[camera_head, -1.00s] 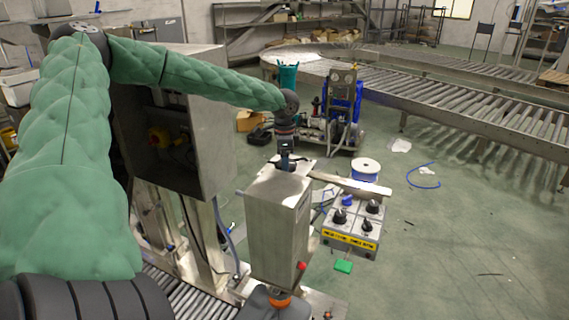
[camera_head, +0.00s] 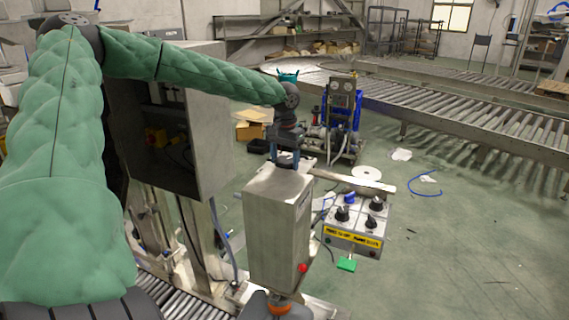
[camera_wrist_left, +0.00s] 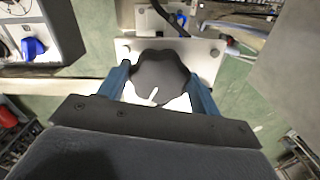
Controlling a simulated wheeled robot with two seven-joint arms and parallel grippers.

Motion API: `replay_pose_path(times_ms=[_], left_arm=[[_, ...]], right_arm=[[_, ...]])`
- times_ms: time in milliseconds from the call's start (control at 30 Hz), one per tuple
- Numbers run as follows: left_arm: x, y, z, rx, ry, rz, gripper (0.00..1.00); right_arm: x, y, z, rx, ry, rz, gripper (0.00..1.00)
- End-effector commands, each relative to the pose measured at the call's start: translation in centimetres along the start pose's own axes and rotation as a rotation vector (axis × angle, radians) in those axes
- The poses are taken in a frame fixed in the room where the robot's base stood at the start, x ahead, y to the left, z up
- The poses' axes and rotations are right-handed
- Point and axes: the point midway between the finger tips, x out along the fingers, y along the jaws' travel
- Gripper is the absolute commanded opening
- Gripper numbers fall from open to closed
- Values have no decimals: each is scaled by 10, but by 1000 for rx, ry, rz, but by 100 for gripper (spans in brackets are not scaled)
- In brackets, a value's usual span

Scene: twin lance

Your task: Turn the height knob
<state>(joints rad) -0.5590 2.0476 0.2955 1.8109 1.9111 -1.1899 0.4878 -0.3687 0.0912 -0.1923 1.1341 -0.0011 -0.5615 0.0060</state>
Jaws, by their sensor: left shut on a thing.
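A dark lobed knob (camera_wrist_left: 160,78) with a white pointer mark sits on a pale metal plate in the left wrist view. My left gripper (camera_wrist_left: 160,90) has one blue finger on each side of the knob and is shut on it. There the knob is mostly hidden by the gripper. My right gripper is not seen.
A control box (camera_head: 356,222) with several knobs, a yellow label and a green tag stands right of the column. A red button (camera_head: 303,268) is on the column's lower side. A steel cabinet (camera_head: 212,120) stands left under my arm. Open floor lies to the right.

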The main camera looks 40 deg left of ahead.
Motion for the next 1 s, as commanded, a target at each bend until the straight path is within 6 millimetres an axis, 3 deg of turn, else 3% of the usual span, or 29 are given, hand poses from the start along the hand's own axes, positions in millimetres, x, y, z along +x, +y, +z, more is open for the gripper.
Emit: replay_pose_path(times_ms=[500,1000], left_arm=[[-1,1,-2,-443,4,0,41],[-2,2,-2,-623,4,0,41]], right_arm=[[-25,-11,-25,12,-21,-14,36],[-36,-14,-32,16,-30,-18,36]])
